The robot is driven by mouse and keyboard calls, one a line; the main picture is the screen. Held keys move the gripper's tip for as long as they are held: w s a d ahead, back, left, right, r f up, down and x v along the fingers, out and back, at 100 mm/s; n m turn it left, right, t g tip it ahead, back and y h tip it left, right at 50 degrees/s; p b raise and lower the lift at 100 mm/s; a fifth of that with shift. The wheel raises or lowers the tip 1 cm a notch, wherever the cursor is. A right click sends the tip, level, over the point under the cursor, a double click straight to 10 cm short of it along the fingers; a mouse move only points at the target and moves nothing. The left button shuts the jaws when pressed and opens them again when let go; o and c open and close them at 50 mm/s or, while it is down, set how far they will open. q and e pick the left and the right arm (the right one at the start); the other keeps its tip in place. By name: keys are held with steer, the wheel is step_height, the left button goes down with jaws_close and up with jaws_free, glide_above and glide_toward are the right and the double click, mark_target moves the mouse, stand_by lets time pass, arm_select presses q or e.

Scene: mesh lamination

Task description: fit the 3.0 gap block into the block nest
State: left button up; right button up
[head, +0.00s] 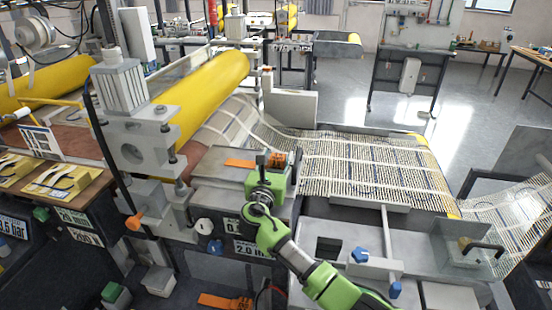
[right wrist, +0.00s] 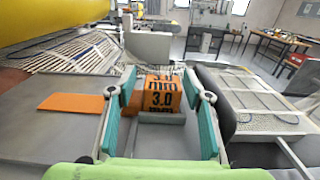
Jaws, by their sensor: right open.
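The 3.0 gap block (right wrist: 162,92) is orange with black "3.0 mm" lettering, in the middle of the right wrist view. My right gripper (right wrist: 163,82) is open, with its teal finger pads on either side of the block and a visible gap to each. In the head view the orange block (head: 278,159) shows just beyond my right gripper (head: 271,168), over the grey machine top. A grey metal piece (right wrist: 162,117) lies directly below the block; I cannot tell whether this is the block nest or whether the block is seated. My left gripper is not in view.
A flat orange strip (right wrist: 70,102) lies on the grey top left of the gripper. A yellow roller (head: 205,95) and a clamp column (head: 140,140) stand to the left. White mesh (head: 370,165) spreads to the right. Blue knobs (head: 360,255) stand near the front right.

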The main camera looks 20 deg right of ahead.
steer(key=shift+s+d, duration=0.1)
steer(key=shift+s, duration=0.05)
steer(key=shift+s+a+f, duration=0.1)
steer(key=shift+s+a, duration=0.15)
steer(key=shift+s, duration=0.05)
steer(key=v, duration=0.9)
steer(key=shift+s+a, duration=0.2)
steer(key=shift+s, duration=0.15)
steer(key=shift+s+a, duration=0.45)
